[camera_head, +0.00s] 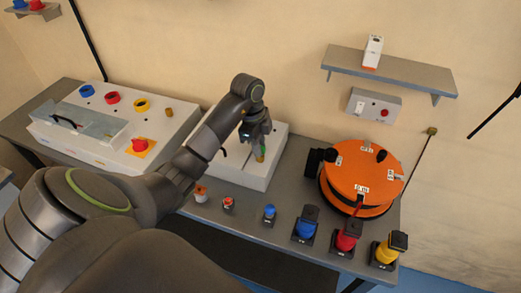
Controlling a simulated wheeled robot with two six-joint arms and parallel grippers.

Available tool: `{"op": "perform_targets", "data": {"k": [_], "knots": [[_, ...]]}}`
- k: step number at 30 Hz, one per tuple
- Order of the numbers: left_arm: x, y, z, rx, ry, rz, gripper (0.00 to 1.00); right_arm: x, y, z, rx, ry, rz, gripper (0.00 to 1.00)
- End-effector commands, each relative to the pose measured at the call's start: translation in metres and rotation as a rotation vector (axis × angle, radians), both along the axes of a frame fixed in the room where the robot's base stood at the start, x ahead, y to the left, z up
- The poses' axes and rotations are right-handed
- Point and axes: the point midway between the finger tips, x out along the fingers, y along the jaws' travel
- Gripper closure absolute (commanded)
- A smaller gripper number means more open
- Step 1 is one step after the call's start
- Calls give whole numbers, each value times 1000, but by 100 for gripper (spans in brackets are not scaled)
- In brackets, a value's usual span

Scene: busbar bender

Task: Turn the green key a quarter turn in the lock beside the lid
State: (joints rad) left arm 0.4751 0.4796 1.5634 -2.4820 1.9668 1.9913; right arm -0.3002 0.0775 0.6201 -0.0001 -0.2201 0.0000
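The green key (261,155) is a small green and yellowish shape at the white box (232,171) in the middle of the bench. My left gripper (258,141) points down over this box, right above the key, with its fingertips at or very near it. The view is too small to tell whether the fingers grip the key. The lock under it is hidden, and the key's angle cannot be read. A thin dark line beside the key on the box top may be a lid edge. My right gripper is not in view.
An orange reel (361,170) stands at the right. Several small coloured parts, including a blue one (269,213), line the front edge. A shelf (405,75) hangs above.

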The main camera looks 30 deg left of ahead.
Motion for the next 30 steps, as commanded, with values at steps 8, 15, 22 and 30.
{"op": "perform_targets", "data": {"k": [8, 15, 22, 30], "knots": [[0, 0, 0, 0, 0, 0, 100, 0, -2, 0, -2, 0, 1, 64], [1, 0, -2, 0, -1, -40, 100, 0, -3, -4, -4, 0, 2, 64], [1, 0, 3, -1, 1, -287, 100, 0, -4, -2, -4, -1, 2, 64], [2, 0, 1, -1, 1, -490, 100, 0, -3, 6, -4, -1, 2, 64]]}}
